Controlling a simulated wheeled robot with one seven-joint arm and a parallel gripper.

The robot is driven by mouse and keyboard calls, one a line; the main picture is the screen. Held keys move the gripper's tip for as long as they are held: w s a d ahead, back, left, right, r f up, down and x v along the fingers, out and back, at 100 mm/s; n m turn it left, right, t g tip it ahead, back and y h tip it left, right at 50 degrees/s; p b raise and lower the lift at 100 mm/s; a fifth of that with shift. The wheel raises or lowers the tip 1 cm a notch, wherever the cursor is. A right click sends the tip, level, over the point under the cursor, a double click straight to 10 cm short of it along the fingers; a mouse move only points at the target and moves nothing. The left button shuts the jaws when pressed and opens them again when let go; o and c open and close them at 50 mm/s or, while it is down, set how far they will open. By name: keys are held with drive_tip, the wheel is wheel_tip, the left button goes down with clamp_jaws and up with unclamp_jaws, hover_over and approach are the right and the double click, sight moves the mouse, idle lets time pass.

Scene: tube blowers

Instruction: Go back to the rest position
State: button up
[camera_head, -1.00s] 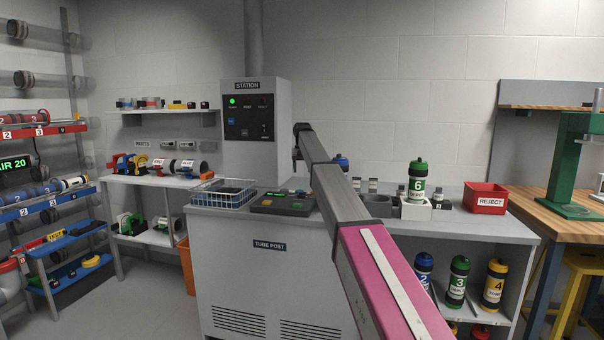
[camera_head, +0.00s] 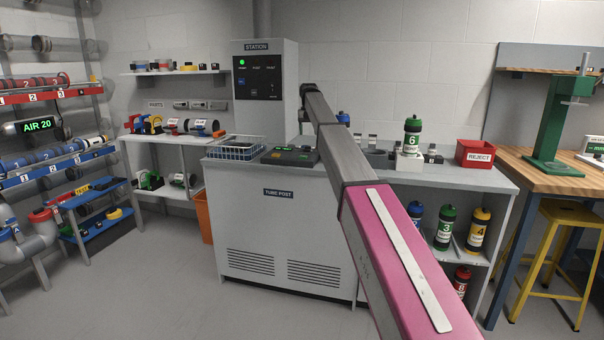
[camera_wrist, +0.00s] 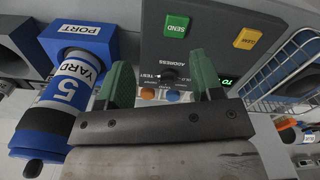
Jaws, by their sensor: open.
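My gripper (camera_wrist: 163,82) is open and empty in the wrist view, its two green fingers apart above the control panel. To the left of the fingers, a blue and grey carrier marked 5 YARD (camera_wrist: 73,85) sits at a blue PORT block (camera_wrist: 78,38). In the head view my arm reaches over the tube post counter (camera_head: 278,235) and hides my gripper. The control panel (camera_head: 290,156) also shows there.
A wire basket (camera_head: 236,149) stands left of the panel. A green carrier 6 (camera_head: 412,132) stands upright in a white block, with a red REJECT bin (camera_head: 476,153) to its right. A yellow stool (camera_head: 555,255) is at right. Floor before the counter is clear.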

drive_tip(key=s+d+f, duration=0.3)
drive_tip(key=s+f, duration=0.6)
drive_tip(key=f, duration=0.1)
drive_tip(key=s+d+f, duration=0.4)
drive_tip(key=s+f, duration=0.4)
drive_tip(key=f, duration=0.3)
drive_tip(key=s+d+f, duration=0.3)
drive_tip(key=s+f, duration=0.6)
drive_tip(key=f, duration=0.1)
drive_tip(key=s+d+f, duration=0.2)
drive_tip(key=s+f, duration=0.3)
drive_tip(key=s, duration=0.4)
drive_tip(key=s+d+f, duration=0.2)
drive_tip(key=s+f, duration=0.2)
drive_tip(key=s, duration=0.6)
drive_tip(key=s+d+f, duration=0.2)
drive_tip(key=s+f, duration=0.3)
drive_tip(key=s, duration=0.5)
drive_tip(key=shift+s+f+m, duration=0.2)
drive_tip(key=shift+f+m, duration=0.15)
drive_tip(key=shift+m, duration=0.05)
